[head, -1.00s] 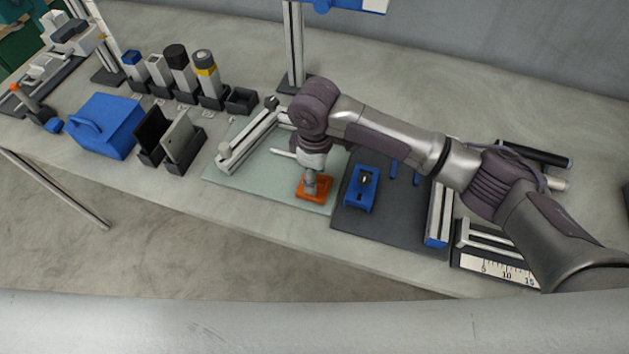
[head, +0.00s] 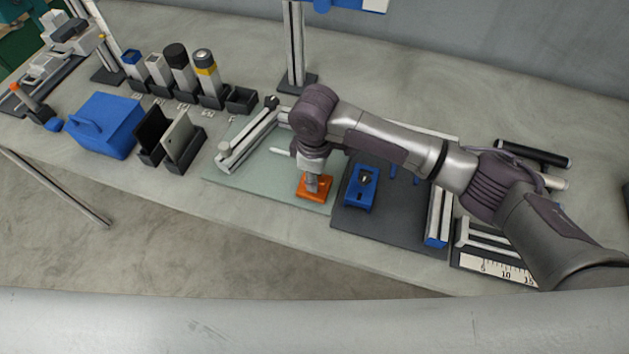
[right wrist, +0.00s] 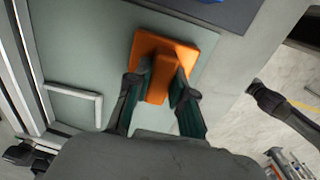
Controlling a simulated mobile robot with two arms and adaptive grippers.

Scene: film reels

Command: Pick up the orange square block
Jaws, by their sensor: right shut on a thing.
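The orange square block (head: 315,188) has a raised middle part and sits on or just above the pale green mat (head: 225,171). In the right wrist view the orange block (right wrist: 184,52) shows its flat base, with its raised part between the fingers. My right gripper (right wrist: 159,84) is shut on that raised part. In the head view the right gripper (head: 312,184) reaches down onto the block from above. I cannot tell whether the block's underside touches the mat. My left gripper is not in view.
A dark mat with a blue block (head: 360,188) lies just right of the green mat. A blue box (head: 103,125) and several bottles are further left. The table's front edge is close.

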